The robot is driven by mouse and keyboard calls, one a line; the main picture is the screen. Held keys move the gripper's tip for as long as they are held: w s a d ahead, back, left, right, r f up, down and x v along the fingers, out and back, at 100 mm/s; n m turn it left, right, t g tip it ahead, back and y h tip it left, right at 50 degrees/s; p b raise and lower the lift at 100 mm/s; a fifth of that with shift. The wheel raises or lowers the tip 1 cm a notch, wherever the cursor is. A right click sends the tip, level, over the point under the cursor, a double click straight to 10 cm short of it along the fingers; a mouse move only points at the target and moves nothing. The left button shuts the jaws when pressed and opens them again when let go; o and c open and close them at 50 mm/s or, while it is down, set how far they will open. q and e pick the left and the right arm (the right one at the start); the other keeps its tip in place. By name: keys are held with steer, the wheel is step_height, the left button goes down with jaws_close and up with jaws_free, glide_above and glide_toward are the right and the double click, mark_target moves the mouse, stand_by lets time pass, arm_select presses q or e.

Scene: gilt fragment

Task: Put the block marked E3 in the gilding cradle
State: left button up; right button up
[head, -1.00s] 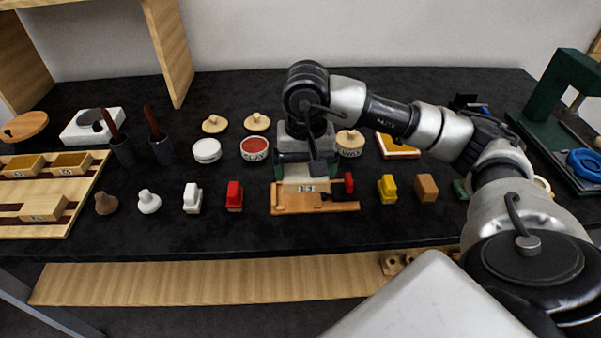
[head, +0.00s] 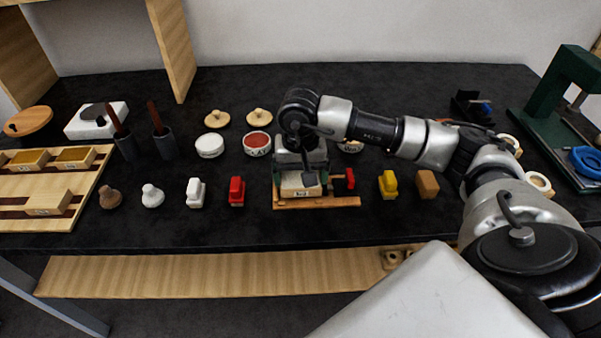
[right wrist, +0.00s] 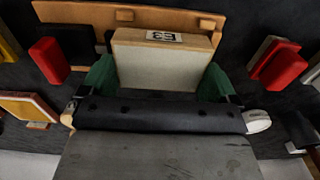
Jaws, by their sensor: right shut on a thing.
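The block marked E3 (head: 301,191) is pale with a wooden edge, and its label faces the front. My right gripper (head: 301,172) is shut on it from above, with a green finger on each side of the block (right wrist: 165,62) in the right wrist view. The gilding cradle (head: 318,203) is an orange wooden base with a red knob at its right. It also shows in the right wrist view (right wrist: 130,14). The block is at the cradle, low over its base. I cannot tell whether it touches the base. My left gripper is not in view.
A wooden tray (head: 72,219) with labelled blocks lies at the left. A row of small pieces, including a red one (head: 237,192) and a yellow one (head: 388,184), flanks the cradle. Jars stand behind. A green press (head: 547,100) stands at the right.

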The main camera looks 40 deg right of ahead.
steer(key=shift+f+b, duration=0.5)
steer(key=o, duration=0.7)
steer(key=shift+r, duration=0.1)
steer(key=shift+r+p, duration=0.2)
steer(key=shift+p, duration=0.2)
step_height(320, 180, up, 13)
steer(key=shift+f, duration=0.15)
